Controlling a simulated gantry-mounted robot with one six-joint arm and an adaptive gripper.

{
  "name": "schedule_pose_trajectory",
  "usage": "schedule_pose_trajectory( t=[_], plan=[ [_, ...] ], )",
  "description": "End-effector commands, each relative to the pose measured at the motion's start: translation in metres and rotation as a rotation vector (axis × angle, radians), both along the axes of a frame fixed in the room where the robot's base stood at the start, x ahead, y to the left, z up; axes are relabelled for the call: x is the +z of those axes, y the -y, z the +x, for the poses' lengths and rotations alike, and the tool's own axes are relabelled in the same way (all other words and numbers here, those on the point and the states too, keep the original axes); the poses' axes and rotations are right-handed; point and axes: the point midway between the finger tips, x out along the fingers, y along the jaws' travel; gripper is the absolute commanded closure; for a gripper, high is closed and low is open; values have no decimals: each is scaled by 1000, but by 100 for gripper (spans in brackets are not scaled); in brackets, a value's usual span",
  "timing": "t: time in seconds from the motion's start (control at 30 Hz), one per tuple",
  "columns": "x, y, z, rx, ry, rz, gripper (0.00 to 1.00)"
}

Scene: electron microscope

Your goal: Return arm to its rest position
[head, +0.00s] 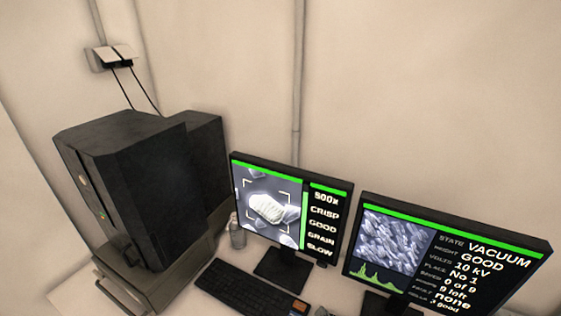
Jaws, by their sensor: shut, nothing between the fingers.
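My arm and my gripper do not show in the head view, so their pose cannot be seen. The dark boxy electron microscope (125,185) stands at the left on a grey base with a handle at its front. The left monitor (290,205) shows a pale grain inside a bracket frame, with the words 500x, crisp, good, grain and slow. The right monitor (445,255) shows a grey textured picture, a green graph and state lines that read vacuum, good and 10 kV.
A black keyboard (245,290) lies on the desk before the left monitor. A small grey bottle (237,233) stands between microscope and left monitor. A wall socket (113,56) with two cables is above the microscope. The wall area above the monitors is clear apart from a vertical pipe (298,80).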

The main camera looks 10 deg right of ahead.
Motion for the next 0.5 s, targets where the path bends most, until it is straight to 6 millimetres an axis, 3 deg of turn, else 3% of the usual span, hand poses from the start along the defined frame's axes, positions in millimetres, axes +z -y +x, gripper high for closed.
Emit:
schedule_pose_trajectory(
  t=[0.03, 0.1, 0.3, 0.33, 0.5],
  plan=[
    [17, -33, -8, 101, 14, -105, 100],
    [40, -71, -24, 229, 31, -259, 100],
    [97, -153, -87, 527, 107, -656, 100],
    [124, -147, -83, 514, 98, -646, 100],
    [189, -144, -81, 504, 95, -638, 100]
  ],
)
